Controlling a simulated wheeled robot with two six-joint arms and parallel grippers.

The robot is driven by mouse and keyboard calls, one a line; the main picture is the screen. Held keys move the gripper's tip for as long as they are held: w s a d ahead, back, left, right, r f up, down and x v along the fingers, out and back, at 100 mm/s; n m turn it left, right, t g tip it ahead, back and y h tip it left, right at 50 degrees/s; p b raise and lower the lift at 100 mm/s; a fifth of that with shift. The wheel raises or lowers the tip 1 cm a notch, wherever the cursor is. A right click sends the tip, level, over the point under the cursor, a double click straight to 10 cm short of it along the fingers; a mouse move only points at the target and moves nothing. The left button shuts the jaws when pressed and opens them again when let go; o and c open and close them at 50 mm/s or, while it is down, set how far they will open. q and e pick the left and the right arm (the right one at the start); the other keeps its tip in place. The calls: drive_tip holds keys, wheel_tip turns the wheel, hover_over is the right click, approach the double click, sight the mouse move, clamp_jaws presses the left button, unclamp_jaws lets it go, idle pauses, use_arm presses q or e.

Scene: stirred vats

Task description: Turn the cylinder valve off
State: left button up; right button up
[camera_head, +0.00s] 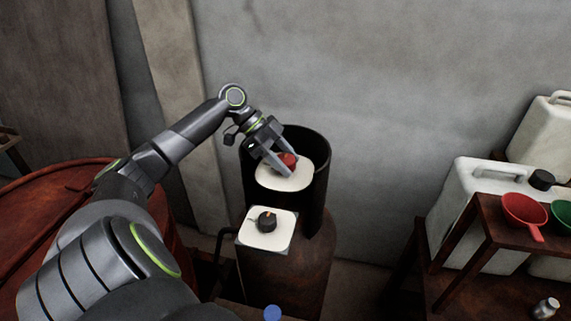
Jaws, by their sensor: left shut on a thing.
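The cylinder valve (288,160) is a small red knob above a round white plate (284,182). The plate sits inside a dark, open-topped collar (321,175) on the rusty brown cylinder (300,265). My left gripper (282,168) reaches down into the collar from the upper left. Its two fingers stand on either side of the red knob and are shut on it, partly hiding it. My right gripper is not in the view.
A black knob (267,221) on a white square plate (261,240) stands just in front of the collar. A rusty red drum (40,215) is at the left. At the right, a wooden stand (487,222) holds red (524,208) and green scoops, beside white jerrycans (462,190).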

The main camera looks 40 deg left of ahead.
use_arm(q)
drive_tip(key=shift+f+m+g+b, duration=0.1)
drive_tip(key=shift+m+g+b, duration=0.2)
drive_tip(key=shift+m+g, duration=0.15)
drive_tip(key=o, duration=1)
drive_tip(key=shift+d, duration=0.1)
drive_tip(key=shift+s+a+r+b, duration=0.1)
drive_tip(key=shift+a+r+b, duration=0.25)
drive_tip(key=shift+a, duration=0.15)
drive_tip(key=b+v, duration=0.4)
drive_tip(key=v, duration=1.1)
drive_tip(key=shift+a, duration=0.15)
drive_tip(key=shift+s+a+r, duration=0.1)
drive_tip(key=shift+a+r, duration=0.25)
